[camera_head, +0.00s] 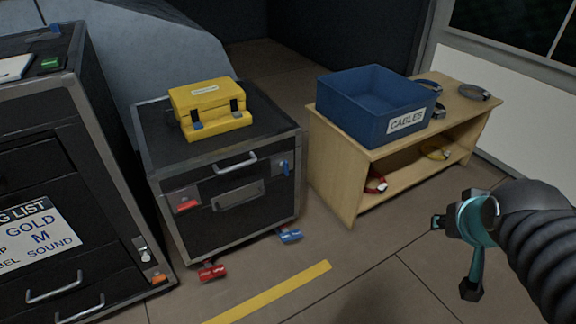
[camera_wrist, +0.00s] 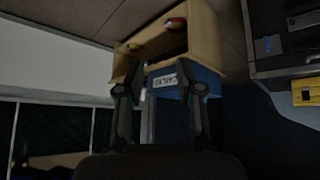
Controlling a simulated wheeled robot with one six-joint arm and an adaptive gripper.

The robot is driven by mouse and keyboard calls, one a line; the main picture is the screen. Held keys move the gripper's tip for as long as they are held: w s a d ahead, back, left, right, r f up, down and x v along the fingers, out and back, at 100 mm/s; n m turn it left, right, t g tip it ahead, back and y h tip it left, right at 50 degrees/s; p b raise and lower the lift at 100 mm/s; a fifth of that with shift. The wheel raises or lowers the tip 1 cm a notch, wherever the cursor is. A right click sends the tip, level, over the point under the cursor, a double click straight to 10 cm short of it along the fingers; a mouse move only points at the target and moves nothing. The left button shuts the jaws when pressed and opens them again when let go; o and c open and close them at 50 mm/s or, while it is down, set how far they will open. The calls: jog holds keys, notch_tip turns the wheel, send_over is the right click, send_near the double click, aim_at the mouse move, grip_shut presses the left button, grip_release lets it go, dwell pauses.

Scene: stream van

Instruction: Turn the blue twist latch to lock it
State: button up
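The blue twist latch (camera_head: 284,168) is on the upper right of the front of a black case (camera_head: 240,215) with metal edges. It is small, and I cannot tell its exact turn angle. It also shows as a small blue spot at the right of the wrist view (camera_wrist: 267,45). My gripper (camera_head: 454,256) is at the right of the head view, in front of the wooden shelf and well apart from the latch. Its two fingers are spread in the wrist view (camera_wrist: 161,92), with nothing held between them.
A red latch (camera_head: 187,206) is on the case's left front. Red (camera_head: 212,271) and blue (camera_head: 290,236) pieces are low at its front. A yellow box (camera_head: 210,106) sits on top. The wooden shelf (camera_head: 335,170) bears a blue cable bin (camera_head: 350,103).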

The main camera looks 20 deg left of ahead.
jog(key=w+a+f+n+t+b, duration=0.1)
jog(key=w+a+f+n+t, duration=0.2)
jog(key=w, duration=0.9)
jog(key=n+t+y+b, duration=0.1)
jog(key=n+y+b, duration=0.4)
jog(key=y, duration=0.9)
send_near(288, 169)
jog(key=shift+n, duration=0.4)
jog(key=p+x, duration=0.1)
jog(key=x, duration=1)
jog(key=shift+p, duration=0.4)
jog(key=shift+r, duration=0.1)
grip_shut()
